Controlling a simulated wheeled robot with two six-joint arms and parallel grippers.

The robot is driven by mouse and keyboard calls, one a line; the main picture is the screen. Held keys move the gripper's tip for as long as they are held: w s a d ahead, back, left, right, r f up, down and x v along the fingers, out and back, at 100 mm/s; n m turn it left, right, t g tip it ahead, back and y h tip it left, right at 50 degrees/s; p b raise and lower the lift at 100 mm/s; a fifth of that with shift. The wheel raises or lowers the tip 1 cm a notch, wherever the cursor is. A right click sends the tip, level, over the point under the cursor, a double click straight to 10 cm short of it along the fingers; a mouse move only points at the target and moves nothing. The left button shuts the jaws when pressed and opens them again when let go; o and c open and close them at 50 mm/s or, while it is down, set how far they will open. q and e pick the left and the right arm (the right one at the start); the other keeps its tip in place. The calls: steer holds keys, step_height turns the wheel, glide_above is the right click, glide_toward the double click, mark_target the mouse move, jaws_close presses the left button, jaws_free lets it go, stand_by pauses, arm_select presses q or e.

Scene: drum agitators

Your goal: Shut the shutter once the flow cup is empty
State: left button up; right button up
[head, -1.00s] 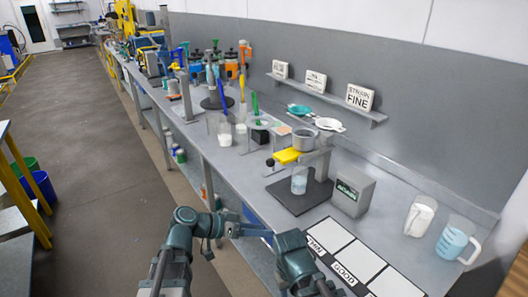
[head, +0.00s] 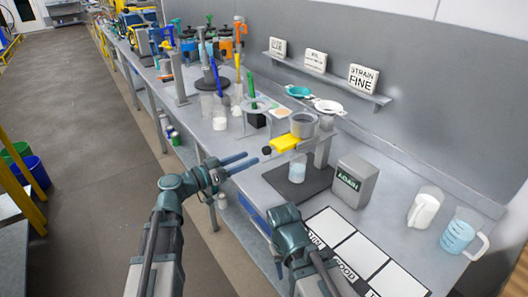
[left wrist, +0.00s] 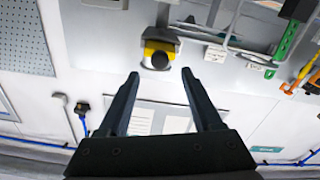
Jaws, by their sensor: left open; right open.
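The grey flow cup (head: 303,125) sits on a stand; I cannot make out liquid inside it. Below it, the yellow shutter (head: 286,143) with a black knob (head: 266,150) sticks out to the left. A beaker (head: 296,172) with pale blue liquid stands under the cup. My left gripper (head: 252,158) is open and empty, just short of the knob and slightly below it. In the left wrist view the knob (left wrist: 159,60) and yellow shutter (left wrist: 160,40) lie beyond the open fingers (left wrist: 158,78). My right gripper (head: 278,264) is mostly hidden under its wrist, low at the bench's front edge.
A grey box labelled AGAIN (head: 354,181) stands right of the stand's dark base plate (head: 268,178). A card with white panels (head: 356,252) lies in front. A white-filled beaker (head: 424,208) and a blue jug (head: 460,235) stand at right. Several tools crowd the left.

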mark_target(263, 152)
arm_select(q)
steer(key=x, duration=0.7)
jaws_close()
stand_by(0.3)
stand_by(1.1)
